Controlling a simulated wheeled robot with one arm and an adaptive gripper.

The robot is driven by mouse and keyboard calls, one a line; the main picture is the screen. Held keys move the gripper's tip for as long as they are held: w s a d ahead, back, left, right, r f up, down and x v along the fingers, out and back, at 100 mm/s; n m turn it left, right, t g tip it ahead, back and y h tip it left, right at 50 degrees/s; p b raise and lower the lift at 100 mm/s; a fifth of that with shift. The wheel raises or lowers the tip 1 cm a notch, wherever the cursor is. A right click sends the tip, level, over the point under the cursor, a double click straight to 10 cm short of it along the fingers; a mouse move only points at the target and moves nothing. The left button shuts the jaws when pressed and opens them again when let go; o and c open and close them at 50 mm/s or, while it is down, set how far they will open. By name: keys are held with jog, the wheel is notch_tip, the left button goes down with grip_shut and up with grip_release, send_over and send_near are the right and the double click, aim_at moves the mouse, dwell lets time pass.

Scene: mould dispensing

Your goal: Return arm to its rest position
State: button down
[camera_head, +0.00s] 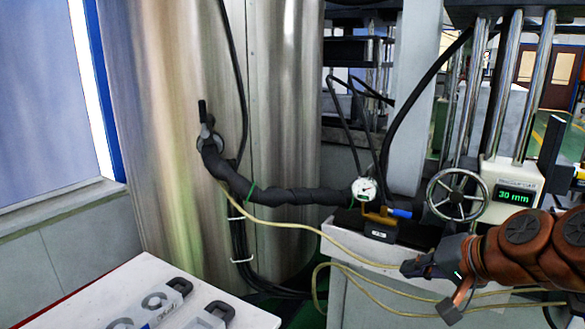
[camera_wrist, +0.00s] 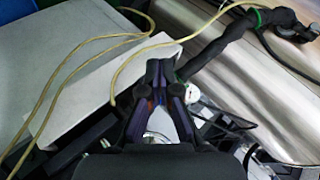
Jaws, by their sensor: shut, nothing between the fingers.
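My gripper (camera_head: 412,268) is at the lower right in the head view, at the end of my orange arm coming in from the right. It is in front of the white machine bench and points left. In the wrist view the dark fingers of my gripper (camera_wrist: 161,70) meet at their tips, with nothing held between them. The yellow hose (camera_head: 345,246) passes close by the fingers in the picture; I cannot tell whether it touches.
A handwheel (camera_head: 458,195), a 30 mm display (camera_head: 516,195) and a dial gauge with blue-handled valve (camera_head: 365,189) are near my arm. A black wrapped hose (camera_head: 280,194) runs to a steel tank (camera_head: 285,110). A white table (camera_head: 95,290) with metal parts is lower left.

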jog(key=s+a+n+g+h+p, duration=0.1)
jog(key=s+a+n+g+p, duration=0.1)
jog(key=s+a+g+p, duration=0.25)
jog(key=s+a+n+g+h+p, duration=0.1)
jog(key=s+a+n+g+p, duration=0.15)
jog(key=s+p, duration=0.4)
jog(key=s+d+r+n+g+h+p, duration=0.1)
jog(key=s+p, duration=0.4)
jog(key=s, duration=0.9)
jog(key=shift+d+r+n+g+h+p, duration=0.35)
jog(key=shift+d+r+g+h, duration=0.55)
jog(key=shift+d+g+h, duration=0.15)
